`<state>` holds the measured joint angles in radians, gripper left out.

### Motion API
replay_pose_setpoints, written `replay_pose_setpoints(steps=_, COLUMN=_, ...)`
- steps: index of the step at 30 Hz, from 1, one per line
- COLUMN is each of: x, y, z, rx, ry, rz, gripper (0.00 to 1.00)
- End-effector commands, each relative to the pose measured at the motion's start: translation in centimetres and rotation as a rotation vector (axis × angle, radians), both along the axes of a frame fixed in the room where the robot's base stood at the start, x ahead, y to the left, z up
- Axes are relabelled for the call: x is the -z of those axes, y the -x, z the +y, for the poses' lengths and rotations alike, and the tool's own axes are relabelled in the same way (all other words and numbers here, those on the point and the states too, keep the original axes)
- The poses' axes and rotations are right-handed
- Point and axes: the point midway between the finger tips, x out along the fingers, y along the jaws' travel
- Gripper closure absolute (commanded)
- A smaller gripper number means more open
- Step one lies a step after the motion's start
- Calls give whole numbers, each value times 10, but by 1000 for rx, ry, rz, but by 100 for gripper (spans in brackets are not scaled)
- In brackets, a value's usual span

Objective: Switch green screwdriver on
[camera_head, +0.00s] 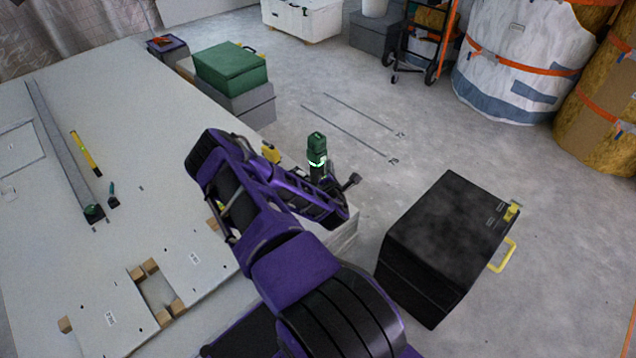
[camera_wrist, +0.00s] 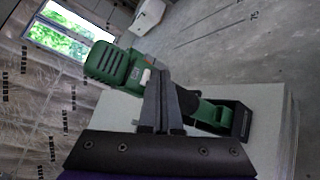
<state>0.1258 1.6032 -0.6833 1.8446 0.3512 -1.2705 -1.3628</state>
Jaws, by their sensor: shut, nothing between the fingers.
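The green screwdriver (camera_head: 317,143) stands out beyond my arm near the panel's right edge, with a bright glowing green band around it. In the wrist view the green and black screwdriver (camera_wrist: 118,68) runs across the picture, its vented head at the left and a dark block at its right end. My gripper (camera_wrist: 160,76) is shut and empty, with its fingertips in front of the tool's middle beside a small pale part (camera_wrist: 146,78). I cannot tell whether they touch it. My fingers hide part of the tool. In the head view my arm hides the tool's lower part.
A large pale panel (camera_head: 140,215) fills the left, with a yellow level (camera_head: 86,153) and wooden blocks (camera_head: 145,268) on it. A black case (camera_head: 450,235) with a yellow handle stands at the right. Green and grey boxes (camera_head: 232,66) stand behind. The floor between is clear.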

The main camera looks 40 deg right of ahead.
Motion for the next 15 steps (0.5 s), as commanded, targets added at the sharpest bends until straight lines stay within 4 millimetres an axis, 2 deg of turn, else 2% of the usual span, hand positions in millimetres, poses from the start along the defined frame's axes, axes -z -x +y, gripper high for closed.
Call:
replay_pose_setpoints(steps=5, x=0, y=9, z=0, rx=1, ry=0, rz=0, gripper=100)
replay_pose_setpoints(steps=15, x=0, y=43, z=0, rx=2, ry=0, rz=2, gripper=100)
